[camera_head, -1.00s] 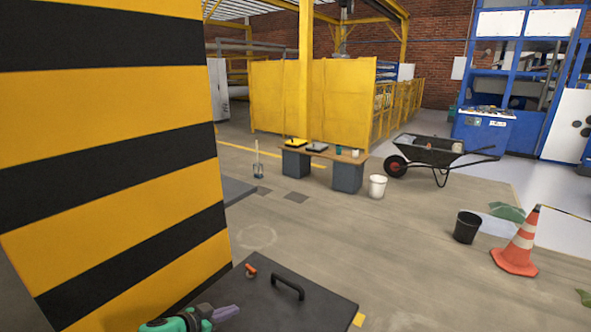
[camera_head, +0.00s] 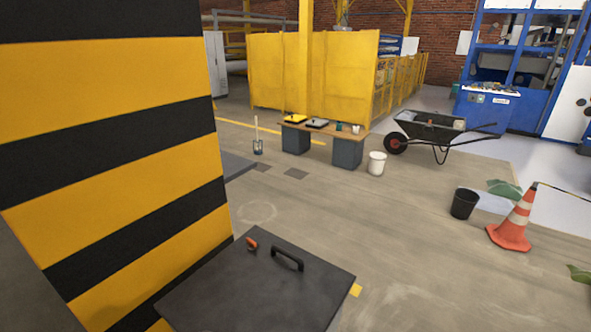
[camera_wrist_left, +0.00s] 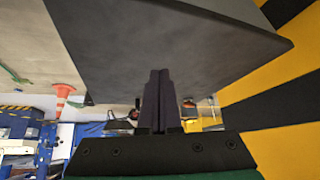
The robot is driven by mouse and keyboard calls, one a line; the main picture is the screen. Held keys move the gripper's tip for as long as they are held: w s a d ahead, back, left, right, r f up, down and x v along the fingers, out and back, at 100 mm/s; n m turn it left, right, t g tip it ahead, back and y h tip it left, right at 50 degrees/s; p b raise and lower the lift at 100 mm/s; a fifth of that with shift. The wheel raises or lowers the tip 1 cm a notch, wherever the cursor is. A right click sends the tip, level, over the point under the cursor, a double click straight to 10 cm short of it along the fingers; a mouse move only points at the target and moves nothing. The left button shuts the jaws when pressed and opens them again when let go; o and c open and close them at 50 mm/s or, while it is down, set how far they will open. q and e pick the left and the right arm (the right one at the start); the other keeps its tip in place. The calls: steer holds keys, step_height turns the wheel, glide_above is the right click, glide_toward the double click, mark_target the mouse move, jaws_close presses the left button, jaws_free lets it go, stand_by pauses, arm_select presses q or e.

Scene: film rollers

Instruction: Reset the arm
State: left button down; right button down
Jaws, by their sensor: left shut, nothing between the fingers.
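My left gripper (camera_wrist_left: 158,90) shows in the left wrist view, its two dark fingers together with nothing between them. It points toward a large dark grey surface (camera_wrist_left: 170,45) that fills the upper middle of that view; I cannot tell whether they touch. My left arm does not show in the head view now. My right gripper is in neither view.
A dark box (camera_head: 245,290) with a black handle (camera_head: 287,259) and a small orange-red item (camera_head: 251,244) on top stands in front. A yellow-black striped pillar (camera_head: 120,160) blocks the left. A cone (camera_head: 515,220) and black bucket (camera_head: 464,203) stand right. Open floor lies between.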

arm_select(q)
steer(key=s+a+n+g+y, duration=0.1)
steer(key=s+a+g, duration=0.2)
steer(key=s+a, duration=0.55)
steer(key=s+d+f+g, duration=0.1)
steer(key=s+f, duration=0.1)
steer(key=f, duration=1)
steer(key=s+d+f, duration=0.1)
steer(key=s+f, duration=0.1)
steer(key=f, duration=0.9)
steer(key=s+a+f+g, duration=0.1)
steer(key=s+a+f, duration=0.2)
steer(key=s+f, duration=1.2)
steer(key=shift+s+a+f+m+g, duration=0.15)
steer(key=shift+s+f+m+g, duration=0.15)
steer(key=shift+s, duration=0.5)
